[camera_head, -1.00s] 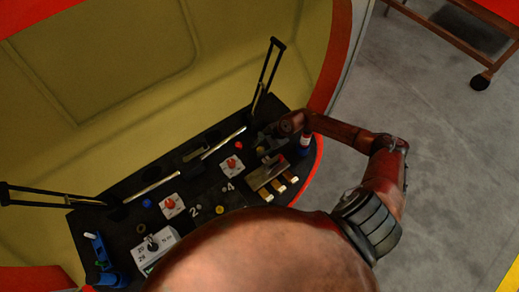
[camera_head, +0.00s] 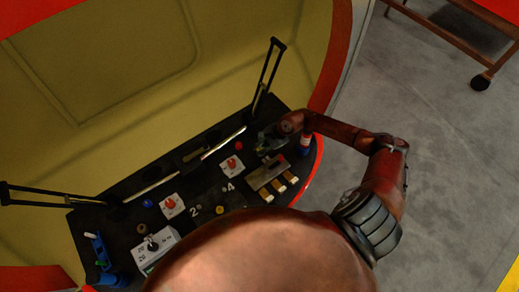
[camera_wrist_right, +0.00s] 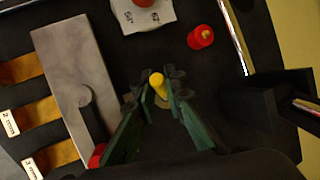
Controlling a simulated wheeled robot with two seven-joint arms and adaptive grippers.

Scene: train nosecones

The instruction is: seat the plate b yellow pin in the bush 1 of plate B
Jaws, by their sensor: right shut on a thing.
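My right gripper (camera_wrist_right: 160,92) is shut on the yellow pin (camera_wrist_right: 157,80) in the right wrist view, with its rounded head showing between the two green fingertips. A small round tan disc shows just below the pin head, partly hidden by the fingers; I cannot tell whether it is the bush or whether the pin is in it. In the head view the right gripper (camera_head: 267,142) is over the right end of the dark table, where the pin is too small to make out. I cannot pick out plate B's label. My left gripper is not in view.
A grey metal block (camera_wrist_right: 73,80) with brass gauge tabs (camera_wrist_right: 32,117) lies beside the gripper. A red cylinder (camera_wrist_right: 201,37) stands nearby. White plates with red knobs (camera_head: 172,205) and a blue rack (camera_head: 100,250) stand further left on the dark table (camera_head: 125,225).

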